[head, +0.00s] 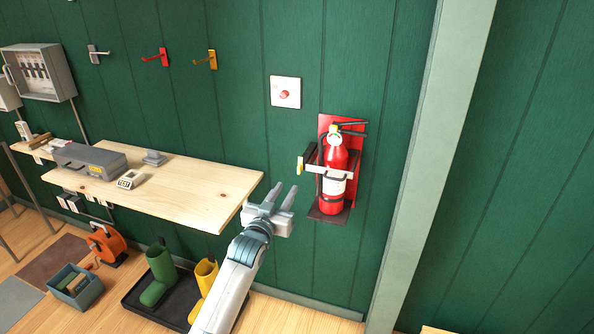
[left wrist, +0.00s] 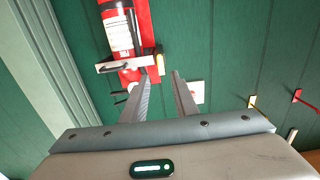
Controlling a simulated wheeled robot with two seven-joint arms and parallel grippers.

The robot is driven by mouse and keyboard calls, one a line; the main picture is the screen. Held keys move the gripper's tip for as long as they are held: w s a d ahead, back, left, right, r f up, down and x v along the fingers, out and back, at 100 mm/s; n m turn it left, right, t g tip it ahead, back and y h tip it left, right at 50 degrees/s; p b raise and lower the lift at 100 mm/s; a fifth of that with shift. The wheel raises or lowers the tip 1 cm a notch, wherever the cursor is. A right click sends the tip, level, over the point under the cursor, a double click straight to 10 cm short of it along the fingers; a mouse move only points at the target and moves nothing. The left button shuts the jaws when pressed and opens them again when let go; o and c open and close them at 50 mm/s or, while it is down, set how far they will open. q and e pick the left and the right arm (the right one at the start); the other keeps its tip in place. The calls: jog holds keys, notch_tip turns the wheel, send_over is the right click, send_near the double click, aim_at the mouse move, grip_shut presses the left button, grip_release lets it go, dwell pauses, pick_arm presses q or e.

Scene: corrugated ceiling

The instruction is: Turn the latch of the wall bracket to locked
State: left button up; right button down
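The wall bracket (head: 325,208) is a red backplate with a dark tray on the green wall, and it holds a red fire extinguisher (head: 336,160). A pale strap crosses the extinguisher's front, with a yellow latch (head: 300,164) at its left end. In the left wrist view the extinguisher (left wrist: 118,40) hangs at the top and the yellow latch (left wrist: 159,63) is just beyond the fingertips. My left gripper (head: 281,193) is open and empty, below and left of the latch and apart from it. The fingers also show in the left wrist view (left wrist: 160,80). My right gripper is not in view.
A wooden shelf (head: 215,203) juts from the wall to the left, with a grey case (head: 90,160) on it. A white plate with a red button (head: 285,92) is above. A pale post (head: 425,160) stands right of the bracket. Boots (head: 160,272) stand below.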

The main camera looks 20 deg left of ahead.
aim_at(298, 170)
pick_arm(q)
jog(key=w+p, duration=0.2)
jog(key=w, duration=0.9)
jog(key=shift+d, duration=0.2)
grip_shut()
